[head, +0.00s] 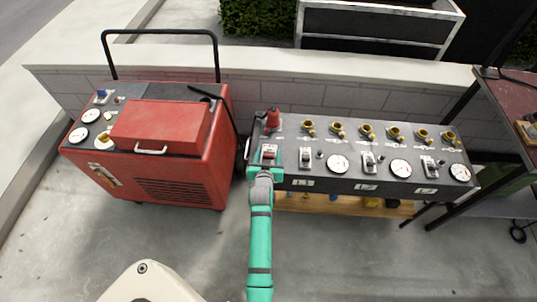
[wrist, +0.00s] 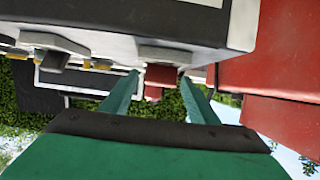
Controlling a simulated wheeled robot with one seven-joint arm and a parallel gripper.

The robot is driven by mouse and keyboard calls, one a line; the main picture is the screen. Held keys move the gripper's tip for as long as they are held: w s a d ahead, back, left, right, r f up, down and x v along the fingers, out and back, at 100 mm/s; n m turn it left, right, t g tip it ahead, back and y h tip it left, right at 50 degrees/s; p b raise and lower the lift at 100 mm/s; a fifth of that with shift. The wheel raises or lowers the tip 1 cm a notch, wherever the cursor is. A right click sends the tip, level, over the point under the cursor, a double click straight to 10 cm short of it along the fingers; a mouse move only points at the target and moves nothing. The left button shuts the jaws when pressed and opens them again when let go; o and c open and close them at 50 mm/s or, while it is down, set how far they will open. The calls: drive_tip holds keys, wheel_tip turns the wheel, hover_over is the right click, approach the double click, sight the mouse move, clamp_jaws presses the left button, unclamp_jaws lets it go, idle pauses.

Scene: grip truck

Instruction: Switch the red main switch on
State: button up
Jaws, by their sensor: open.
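The red main switch (head: 269,150) sits on a light plate at the left end of the dark control panel (head: 310,186). In the wrist view the red switch (wrist: 160,76) shows between my fingertips, with its lever sticking out from the panel. Whether it is on or off I cannot tell. My teal gripper (head: 265,166) is at the panel's front left edge, right at the switch. In the wrist view my gripper (wrist: 160,82) is open, one finger on each side of the switch, with visible gaps. Whether either finger touches it is unclear.
A red machine (head: 180,170) with gauges and a black handle stands close on the left. A red knob (head: 272,118) rises just behind the switch. Other switches, gauges and yellow fittings line the panel to the right. A low wall runs behind; the floor in front is clear.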

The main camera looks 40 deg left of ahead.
drive_tip(key=c, duration=1.1)
drive_tip(key=shift+o, duration=0.2)
drive_tip(key=shift+w+r, duration=0.1)
drive_tip(key=shift+w, duration=0.15)
drive_tip(key=shift+a+g+h, duration=0.15)
drive_tip(key=shift+g+h, duration=0.15)
drive_tip(key=shift+g, duration=0.2)
drive_tip(key=o, duration=1.1)
drive_tip(key=shift+c, duration=0.2)
